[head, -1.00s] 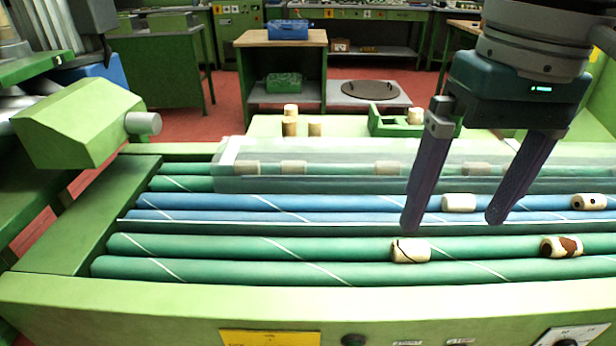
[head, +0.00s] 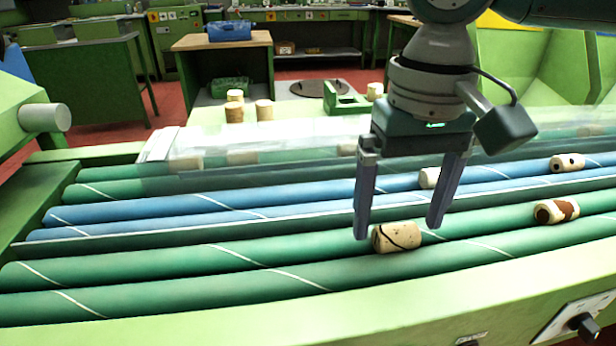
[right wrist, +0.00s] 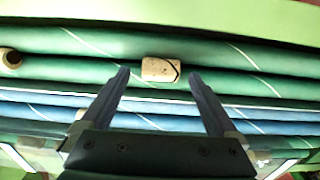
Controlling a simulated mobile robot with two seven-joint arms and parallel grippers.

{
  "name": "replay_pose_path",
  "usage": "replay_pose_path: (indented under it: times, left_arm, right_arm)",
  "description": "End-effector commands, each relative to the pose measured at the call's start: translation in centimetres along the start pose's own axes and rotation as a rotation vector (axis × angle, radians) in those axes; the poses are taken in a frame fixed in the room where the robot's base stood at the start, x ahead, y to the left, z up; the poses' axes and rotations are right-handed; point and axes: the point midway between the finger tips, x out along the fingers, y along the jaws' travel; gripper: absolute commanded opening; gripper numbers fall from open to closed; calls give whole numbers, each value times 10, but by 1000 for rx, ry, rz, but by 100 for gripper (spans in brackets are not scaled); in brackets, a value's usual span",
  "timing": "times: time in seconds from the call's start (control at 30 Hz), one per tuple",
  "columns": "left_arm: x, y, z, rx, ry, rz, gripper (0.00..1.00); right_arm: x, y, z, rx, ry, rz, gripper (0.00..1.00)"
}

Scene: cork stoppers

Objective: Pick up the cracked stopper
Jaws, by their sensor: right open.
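The cracked stopper (head: 397,238) is a tan cork with a dark curved line across it. It lies on its side on the green rollers (head: 200,262) nearest me. My right gripper (head: 398,232) is open and empty, its fingers pointing down just behind and above this stopper. In the right wrist view the cracked stopper (right wrist: 160,70) lies just beyond the two open fingertips (right wrist: 158,74), about midway between them, with its dark line at its right end. My left gripper is not in view.
A brown-patched stopper (head: 556,211) lies to the right on the green rollers. A plain pale stopper (head: 429,178) and a dark-spotted one (head: 567,162) lie on the blue rollers. A clear cover (head: 270,145) spans the back rollers. Several corks stand behind it.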

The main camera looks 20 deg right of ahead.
Motion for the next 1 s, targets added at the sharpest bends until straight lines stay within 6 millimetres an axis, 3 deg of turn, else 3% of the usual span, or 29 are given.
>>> replay_pose_path:
  times: [0.3, 1.0]
  left_arm:
    - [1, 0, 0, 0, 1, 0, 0]
    - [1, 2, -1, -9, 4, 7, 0]
  right_arm:
    - [6, 0, 0, -2, 0, 0, 94]
    - [6, 0, 0, -2, 0, 0, 15]
